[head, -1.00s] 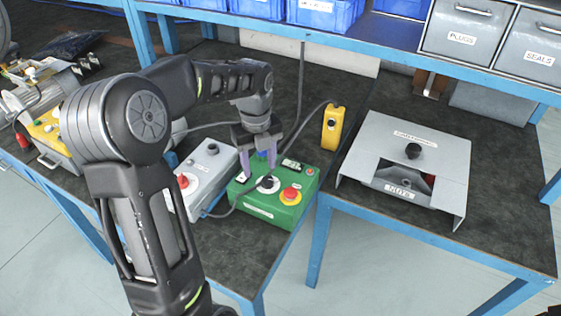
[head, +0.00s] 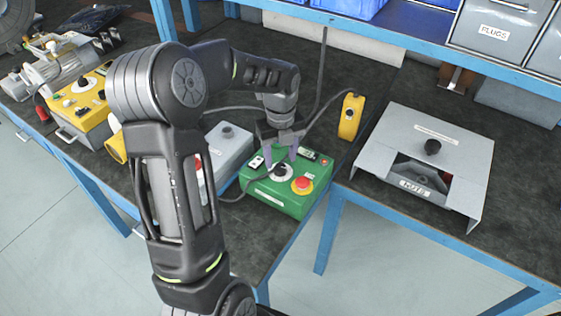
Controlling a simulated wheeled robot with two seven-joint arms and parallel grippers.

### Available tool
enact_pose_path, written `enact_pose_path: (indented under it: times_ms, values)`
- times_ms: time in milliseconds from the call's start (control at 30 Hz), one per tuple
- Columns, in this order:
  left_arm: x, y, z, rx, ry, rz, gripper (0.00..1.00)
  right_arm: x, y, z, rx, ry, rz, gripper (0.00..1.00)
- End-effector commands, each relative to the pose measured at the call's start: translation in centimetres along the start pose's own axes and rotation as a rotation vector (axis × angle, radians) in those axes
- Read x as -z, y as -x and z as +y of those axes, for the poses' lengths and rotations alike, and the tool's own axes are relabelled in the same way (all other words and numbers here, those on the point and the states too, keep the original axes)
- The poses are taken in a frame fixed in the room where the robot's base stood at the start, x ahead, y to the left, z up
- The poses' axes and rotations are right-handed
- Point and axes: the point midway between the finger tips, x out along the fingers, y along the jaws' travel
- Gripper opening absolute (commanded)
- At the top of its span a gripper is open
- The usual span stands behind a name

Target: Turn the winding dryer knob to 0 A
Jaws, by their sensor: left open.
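The green control box (head: 262,191) stands on the bench near its front edge. On its top is a round black knob (head: 282,172) with a pale dial. The label and scale are too small to read, so I cannot tell the setting or confirm that this is the winding dryer. A red mushroom button (head: 302,185) is right of the knob, and a small dark display (head: 307,154) is behind it. My left gripper (head: 281,160) points down over the box with its two purplish fingers apart, open, just above and behind the knob. Contact cannot be told. My right gripper is not in view.
A grey box with a black knob (head: 227,131) stands left, partly hidden by my arm. A yellow pendant (head: 350,117) with a cable stands behind right. A grey sheet-metal housing (head: 402,135) is on the right bench. A yellow panel box (head: 86,104) stands far left.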

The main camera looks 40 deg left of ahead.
Motion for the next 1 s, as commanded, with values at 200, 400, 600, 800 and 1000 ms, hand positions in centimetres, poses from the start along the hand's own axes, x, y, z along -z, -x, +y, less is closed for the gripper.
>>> enact_pose_path:
  times_ms: [200,400,600,800,1000]
  values:
    - [0.0,-2.6,0.1,-0.002,0.000,0.002,0.51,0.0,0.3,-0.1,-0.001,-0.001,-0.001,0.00]
    - [0.0,-3.1,0.0,0.000,0.000,0.000,0.51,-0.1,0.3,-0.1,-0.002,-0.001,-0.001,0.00]
    - [0.0,-3.0,0.0,0.000,0.000,0.000,0.46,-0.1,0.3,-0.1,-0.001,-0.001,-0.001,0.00]
    - [0.0,-3.0,0.0,0.000,0.000,0.000,0.29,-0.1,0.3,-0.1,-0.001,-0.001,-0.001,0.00]
    - [0.0,-3.0,0.0,0.000,0.000,0.000,0.13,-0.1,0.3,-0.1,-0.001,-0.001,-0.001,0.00]
